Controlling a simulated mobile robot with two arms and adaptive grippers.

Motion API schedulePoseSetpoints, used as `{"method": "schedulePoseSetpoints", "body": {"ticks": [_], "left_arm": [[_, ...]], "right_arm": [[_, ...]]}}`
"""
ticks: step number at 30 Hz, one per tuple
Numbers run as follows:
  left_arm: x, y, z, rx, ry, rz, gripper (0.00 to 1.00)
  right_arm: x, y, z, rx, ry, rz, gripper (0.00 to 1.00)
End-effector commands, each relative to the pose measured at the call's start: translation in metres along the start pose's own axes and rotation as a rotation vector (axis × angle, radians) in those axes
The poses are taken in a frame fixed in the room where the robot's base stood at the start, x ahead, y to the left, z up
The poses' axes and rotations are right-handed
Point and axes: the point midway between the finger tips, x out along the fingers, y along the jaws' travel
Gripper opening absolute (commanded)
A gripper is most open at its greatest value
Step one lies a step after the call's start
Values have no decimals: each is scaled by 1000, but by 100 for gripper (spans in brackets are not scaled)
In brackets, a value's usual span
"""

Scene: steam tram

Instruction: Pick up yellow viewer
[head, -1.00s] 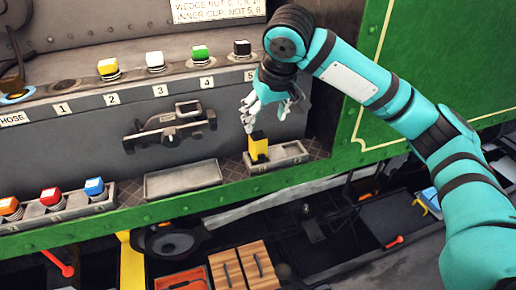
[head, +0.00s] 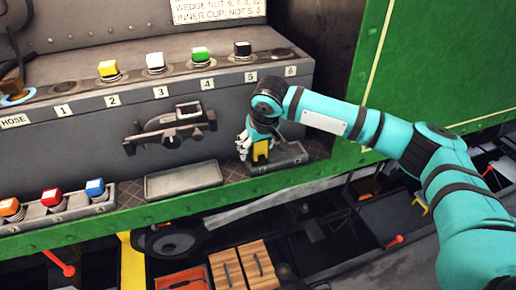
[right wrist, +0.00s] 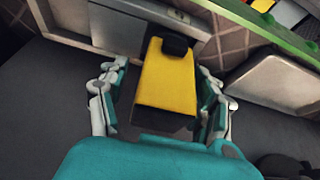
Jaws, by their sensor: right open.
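The yellow viewer (head: 261,151) is a small yellow block with black ends. It stands in a small grey tray (head: 290,157) on the ledge at the right. In the right wrist view the viewer (right wrist: 168,78) lies between the two fingers of my right gripper (right wrist: 160,100). The fingers are open, with a visible gap on each side of it. In the head view my right gripper (head: 256,147) is down around the viewer and hides part of it. My left gripper is not in view.
An empty grey tray (head: 183,181) lies to the left on the ledge. A grey clamp-like fitting (head: 172,127) sticks out of the panel behind. Coloured-top plugs stand in the numbered row above and in a rack (head: 110,203) at the left. The green ledge edge (head: 150,212) runs in front.

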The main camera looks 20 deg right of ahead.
Motion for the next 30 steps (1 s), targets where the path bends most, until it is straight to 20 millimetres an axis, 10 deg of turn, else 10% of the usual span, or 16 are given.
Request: {"method": "schedulePoseSetpoints", "body": {"ticks": [8,23,30], "left_arm": [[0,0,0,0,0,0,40],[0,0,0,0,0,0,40],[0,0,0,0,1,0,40]], "right_arm": [[5,0,0,-1,1,-1,65],[4,0,0,-1,1,0,3],[4,0,-1,-1,2,-1,0]]}}
